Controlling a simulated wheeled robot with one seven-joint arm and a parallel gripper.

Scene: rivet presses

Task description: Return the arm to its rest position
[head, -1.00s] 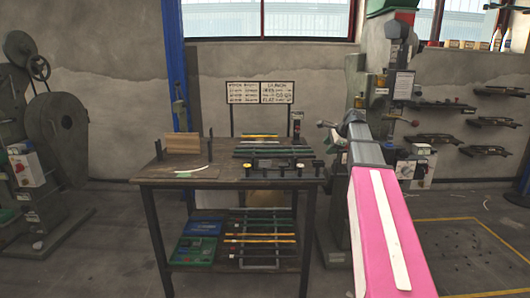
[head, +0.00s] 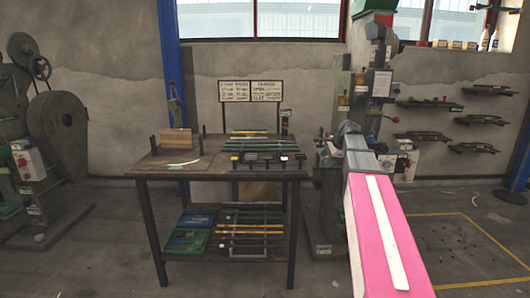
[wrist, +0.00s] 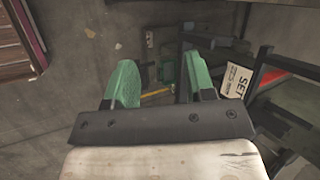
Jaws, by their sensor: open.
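My arm shows in the head view as a pink and grey link reaching forward from the lower right, with its far end in front of the green press (head: 360,100). In the wrist view my gripper (wrist: 156,85) has its two green fingers apart, with nothing between them. Beyond the fingers are the floor, dark metal parts and a white card marked "SET" (wrist: 236,80). In the head view the fingers cannot be made out.
A workbench (head: 215,172) with strips and a sign board (head: 251,91) stands left of my arm. Another machine (head: 55,130) is at far left. Wall racks (head: 430,104) hang at right. Open floor with yellow lines (head: 450,214) lies at right.

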